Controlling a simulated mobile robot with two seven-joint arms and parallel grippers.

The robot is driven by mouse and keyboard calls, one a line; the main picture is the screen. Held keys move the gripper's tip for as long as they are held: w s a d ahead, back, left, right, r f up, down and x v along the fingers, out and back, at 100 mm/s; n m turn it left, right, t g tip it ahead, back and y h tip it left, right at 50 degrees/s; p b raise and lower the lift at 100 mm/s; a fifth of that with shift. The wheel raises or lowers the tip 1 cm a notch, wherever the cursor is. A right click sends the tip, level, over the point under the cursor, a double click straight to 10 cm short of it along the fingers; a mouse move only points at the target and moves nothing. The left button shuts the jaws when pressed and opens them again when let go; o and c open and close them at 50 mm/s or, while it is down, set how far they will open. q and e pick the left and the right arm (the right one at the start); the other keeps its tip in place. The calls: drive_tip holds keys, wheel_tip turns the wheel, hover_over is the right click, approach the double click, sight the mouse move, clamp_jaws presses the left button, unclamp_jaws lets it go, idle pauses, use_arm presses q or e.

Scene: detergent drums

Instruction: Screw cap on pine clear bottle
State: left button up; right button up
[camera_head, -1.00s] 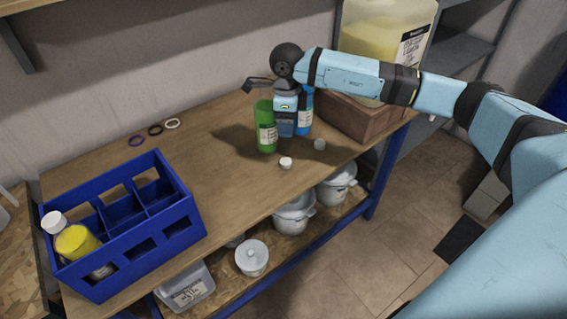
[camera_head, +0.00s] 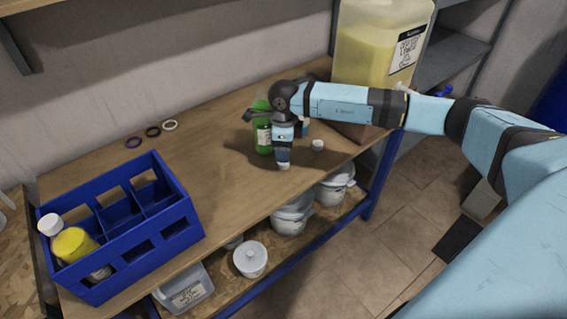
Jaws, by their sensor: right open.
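A green bottle (camera_head: 263,139) with a white label stands upright on the wooden table; its label is too small to read, and my right arm hides part of its top. A bluish bottle (camera_head: 305,128) stands behind my wrist, mostly hidden. A white cap (camera_head: 284,168) lies on the table near the front edge. My right gripper (camera_head: 283,160) points down right over this cap, open, its fingers at the cap's top or sides; I cannot tell whether they touch it. A second, greyish-white cap (camera_head: 318,145) lies apart to the right. My left gripper is out of view.
A blue divided crate (camera_head: 170,233) at the left holds a yellow-topped and a white-topped container. Several rings (camera_head: 152,132) lie by the wall. A large yellow-filled jug (camera_head: 368,50) stands at the back right on a brown box. White pots (camera_head: 250,260) sit on the lower shelf.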

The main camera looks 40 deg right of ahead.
wheel_tip(320, 180, down, 5)
drive_tip(key=shift+f, duration=0.1)
idle(0.5)
drive_tip(key=c, duration=1)
